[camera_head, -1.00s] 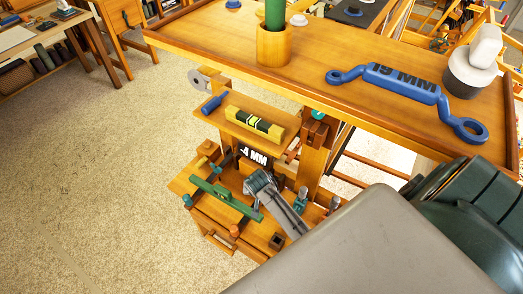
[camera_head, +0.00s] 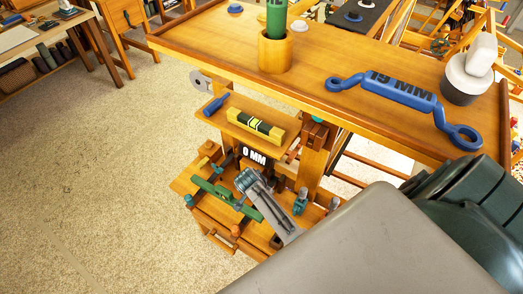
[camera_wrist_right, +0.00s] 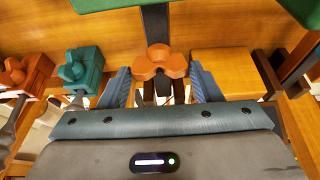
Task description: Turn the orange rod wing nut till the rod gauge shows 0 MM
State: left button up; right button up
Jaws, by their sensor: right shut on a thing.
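The orange rod wing nut (camera_wrist_right: 160,62) shows in the right wrist view, with rounded lobes, in front of a dark upright bar. My right gripper (camera_wrist_right: 160,75) has its two blue-grey fingers on either side of the nut and is shut on it. In the head view my right gripper (camera_head: 246,180) reaches down to the loom's lower part and hides the nut. The rod gauge (camera_head: 254,156) is a dark plate just above it and reads 0 MM. My left gripper is not in view.
A green bar (camera_head: 212,190) lies close beside my right gripper. A teal knob on a block (camera_wrist_right: 80,70) and an orange knob (camera_wrist_right: 22,75) stand to the left in the wrist view. A yellow-and-black level (camera_head: 256,125) rests on the shelf above. Open floor (camera_head: 90,190) lies left.

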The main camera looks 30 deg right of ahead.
jog(key=o, duration=1)
jog(key=shift+r, duration=0.1)
jog(key=shift+a, duration=0.1)
jog(key=b+v, duration=0.2)
jog(key=v, duration=0.8)
jog(key=shift+r, duration=0.4)
jog(key=shift+s+a+f, duration=0.1)
jog(key=shift+a+f, duration=0.05)
